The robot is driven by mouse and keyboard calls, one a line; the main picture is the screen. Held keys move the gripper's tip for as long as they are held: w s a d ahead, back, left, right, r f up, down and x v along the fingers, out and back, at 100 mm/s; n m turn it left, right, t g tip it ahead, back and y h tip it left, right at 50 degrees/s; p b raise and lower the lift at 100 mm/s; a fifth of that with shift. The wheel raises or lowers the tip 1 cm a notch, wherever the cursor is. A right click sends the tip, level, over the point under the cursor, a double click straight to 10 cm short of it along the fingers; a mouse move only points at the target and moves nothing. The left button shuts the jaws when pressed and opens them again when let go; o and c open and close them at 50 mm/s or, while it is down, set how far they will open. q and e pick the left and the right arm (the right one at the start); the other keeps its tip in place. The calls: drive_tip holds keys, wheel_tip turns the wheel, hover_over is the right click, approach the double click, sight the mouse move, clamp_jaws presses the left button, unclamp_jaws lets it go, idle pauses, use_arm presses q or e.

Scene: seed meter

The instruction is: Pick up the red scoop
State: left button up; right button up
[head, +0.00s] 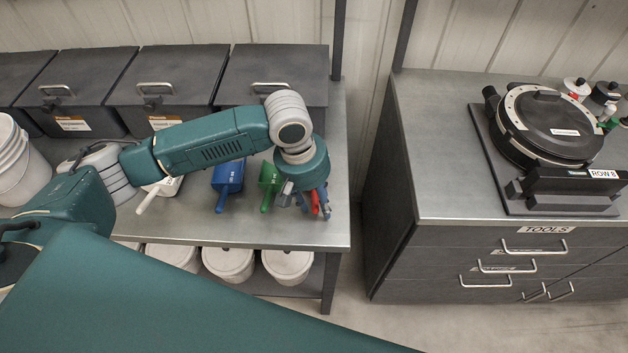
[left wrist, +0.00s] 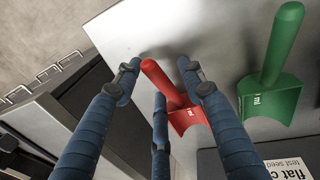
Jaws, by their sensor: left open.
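The red scoop (left wrist: 188,118) lies on the metal bench, and its handle points up and left between my left gripper's fingers in the left wrist view. In the head view only a small part of the red scoop (head: 315,203) shows below the wrist. My left gripper (left wrist: 157,76) is open, with its blue fingers spread around the handle. I cannot tell whether any finger touches it. In the head view the left gripper (head: 307,202) points down at the bench near its right end. My right gripper is not in view.
A green scoop (head: 270,182) lies close to the left of the gripper, then a blue scoop (head: 228,177) and a white scoop (head: 160,188). Dark lidded bins (head: 277,78) stand behind. A tools cabinet (head: 480,258) with a seed meter (head: 545,125) stands right, across a gap.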

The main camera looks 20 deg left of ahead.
use_arm(q)
drive_tip(key=shift+c, duration=0.5)
drive_tip(key=c, duration=0.9)
drive_tip(key=shift+r, duration=0.3)
wheel_tip(320, 180, up, 20)
drive_tip(key=b, duration=0.1)
drive_tip(key=shift+f, duration=0.2)
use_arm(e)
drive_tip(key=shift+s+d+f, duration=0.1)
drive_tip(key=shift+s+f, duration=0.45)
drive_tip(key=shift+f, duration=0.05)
